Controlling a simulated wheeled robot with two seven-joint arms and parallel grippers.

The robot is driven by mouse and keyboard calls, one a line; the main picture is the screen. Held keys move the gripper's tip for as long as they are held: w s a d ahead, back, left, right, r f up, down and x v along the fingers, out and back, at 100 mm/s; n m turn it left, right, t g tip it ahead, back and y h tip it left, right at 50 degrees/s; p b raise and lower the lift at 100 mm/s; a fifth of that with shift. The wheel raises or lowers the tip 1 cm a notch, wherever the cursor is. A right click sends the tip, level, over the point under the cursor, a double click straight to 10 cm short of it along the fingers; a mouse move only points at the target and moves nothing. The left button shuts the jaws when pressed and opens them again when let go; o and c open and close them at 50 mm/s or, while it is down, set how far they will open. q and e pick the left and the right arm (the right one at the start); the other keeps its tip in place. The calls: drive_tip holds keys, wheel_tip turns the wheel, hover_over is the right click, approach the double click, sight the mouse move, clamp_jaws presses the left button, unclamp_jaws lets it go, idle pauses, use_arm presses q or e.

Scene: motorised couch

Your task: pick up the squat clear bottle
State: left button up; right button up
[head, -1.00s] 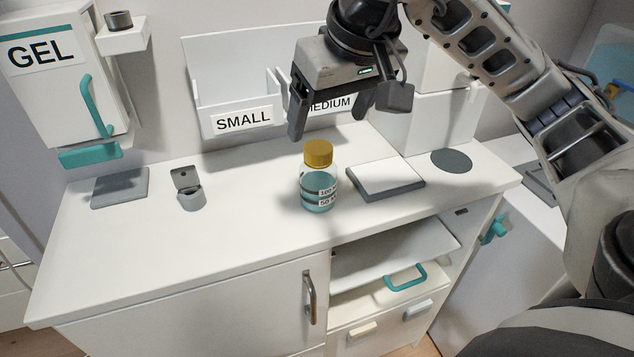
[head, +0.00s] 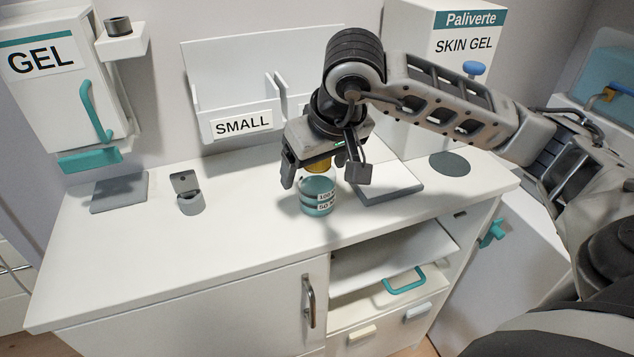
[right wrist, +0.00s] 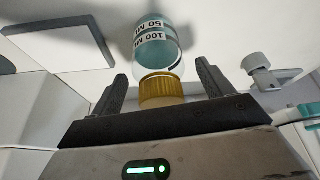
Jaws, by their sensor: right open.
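The squat clear bottle (head: 318,198) stands upright on the white counter. It has a yellow cap, teal contents and printed volume labels. My right gripper (head: 324,181) is above it, pointing down, with its fingers open on either side of the cap. In the right wrist view the bottle (right wrist: 158,48) and its yellow cap (right wrist: 160,88) lie between the two open fingers (right wrist: 162,90), with a gap on each side. The gripper hides part of the cap in the head view. My left gripper is not in view.
A white-topped grey pad (head: 388,184) lies close to the right of the bottle. A small grey holder (head: 190,200) and a grey pad (head: 119,193) are to the left. The SMALL bin (head: 240,124) stands behind. The counter's front left is clear.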

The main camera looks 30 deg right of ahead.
drive_tip(key=c, duration=1.1)
drive_tip(key=shift+r, duration=0.15)
